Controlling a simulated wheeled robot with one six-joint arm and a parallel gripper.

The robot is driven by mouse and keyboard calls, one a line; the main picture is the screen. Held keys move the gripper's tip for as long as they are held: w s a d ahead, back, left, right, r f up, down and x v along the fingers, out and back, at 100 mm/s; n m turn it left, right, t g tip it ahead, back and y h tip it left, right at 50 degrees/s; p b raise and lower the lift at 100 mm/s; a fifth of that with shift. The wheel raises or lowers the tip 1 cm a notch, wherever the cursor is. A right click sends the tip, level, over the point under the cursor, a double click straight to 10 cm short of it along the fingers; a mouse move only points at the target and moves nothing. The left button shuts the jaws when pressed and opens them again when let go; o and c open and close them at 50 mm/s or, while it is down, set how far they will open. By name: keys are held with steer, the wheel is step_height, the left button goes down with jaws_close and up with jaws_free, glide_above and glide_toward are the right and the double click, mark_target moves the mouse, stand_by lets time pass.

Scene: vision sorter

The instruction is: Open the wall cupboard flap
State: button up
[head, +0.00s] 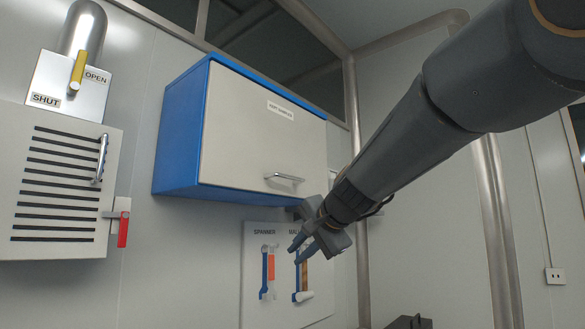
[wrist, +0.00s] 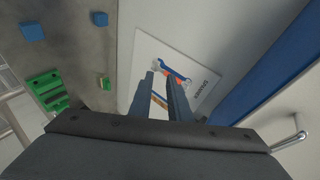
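The wall cupboard (head: 180,140) is a blue box on the wall in the head view. Its pale flap (head: 245,135) lies shut across the front, with a label near the top edge. A metal bar handle (head: 285,178) sits near the flap's lower edge. In the wrist view the blue cupboard edge (wrist: 275,65) runs along the right, and a metal handle (wrist: 290,141) shows at lower right. My gripper (head: 298,249) is below the handle and apart from it, in front of the tool board. Its fingers (wrist: 158,78) stand apart with nothing held between them.
A tool board (head: 256,308) with a spanner (head: 265,275) and a second tool hangs under the cupboard, close behind my gripper. A slatted grey box (head: 60,185) with a red-handled latch (head: 123,228) is at left. A metal pipe (head: 352,110) runs right of the cupboard.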

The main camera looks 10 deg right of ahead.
mark_target(293, 177)
step_height(293, 177, up, 20)
steer(key=d+m+t+p, duration=0.1)
steer(key=m+t+p, duration=0.1)
steer(key=m+t, duration=0.15)
steer(key=shift+n, duration=0.35)
steer(key=x, duration=0.2)
steer(key=p+x, duration=0.1)
steer(key=x, duration=0.1)
steer(key=r+p+x, duration=0.1)
steer(key=x, duration=0.2)
steer(key=shift+w+f, duration=0.1)
steer(key=shift+w, duration=0.1)
steer(key=shift+c, duration=0.3)
jaws_close()
